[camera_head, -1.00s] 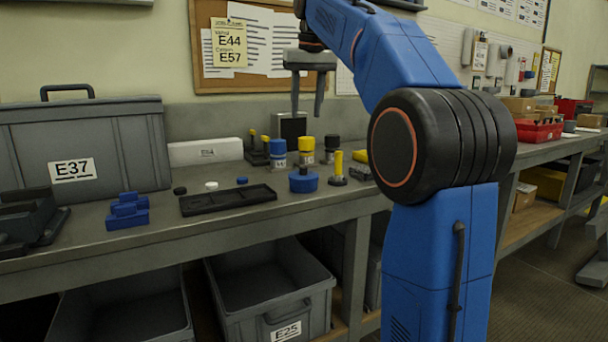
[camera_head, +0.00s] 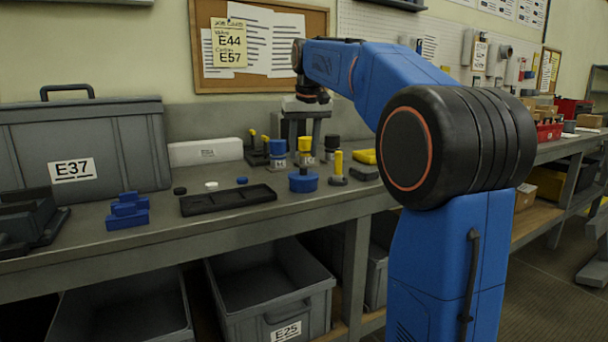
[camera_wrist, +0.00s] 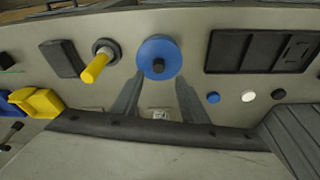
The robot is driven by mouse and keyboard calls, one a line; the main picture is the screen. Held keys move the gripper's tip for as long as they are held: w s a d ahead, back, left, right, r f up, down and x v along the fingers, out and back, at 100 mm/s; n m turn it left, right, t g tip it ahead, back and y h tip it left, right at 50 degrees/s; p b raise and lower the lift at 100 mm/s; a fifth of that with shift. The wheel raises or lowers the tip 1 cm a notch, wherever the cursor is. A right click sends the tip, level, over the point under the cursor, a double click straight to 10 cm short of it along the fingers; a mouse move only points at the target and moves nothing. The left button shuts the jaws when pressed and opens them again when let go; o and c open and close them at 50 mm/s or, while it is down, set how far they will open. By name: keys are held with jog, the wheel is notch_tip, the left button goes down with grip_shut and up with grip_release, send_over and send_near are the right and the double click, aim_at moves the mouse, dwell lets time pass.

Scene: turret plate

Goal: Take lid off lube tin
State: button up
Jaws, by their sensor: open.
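The lube tin appears to be the round blue tin (camera_head: 303,183) on the bench, with a small dark knob on its lid. It stands upright, right of the black tray. In the wrist view the tin (camera_wrist: 148,68) shows from above, just beyond my fingertips, with its lid on. My gripper (camera_head: 303,138) is open and empty, pointing down above the bench, behind and above the tin. Its two fingers also show in the wrist view (camera_wrist: 158,92), apart from the tin. The gripper partly hides the items behind it.
A yellow-handled tool (camera_head: 338,168) stands close right of the tin. The black tray (camera_head: 228,199) lies left, with small caps behind. A grey case (camera_head: 120,135) fills the left.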

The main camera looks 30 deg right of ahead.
aim_at(304, 168)
jog(key=x, duration=0.3)
jog(key=shift+s+d+f, duration=0.1)
jog(key=shift+s+f, duration=0.15)
jog(key=shift+f, duration=0.05)
jog(key=shift+w+f, duration=0.2)
jog(key=shift+f, duration=0.45)
grip_shut()
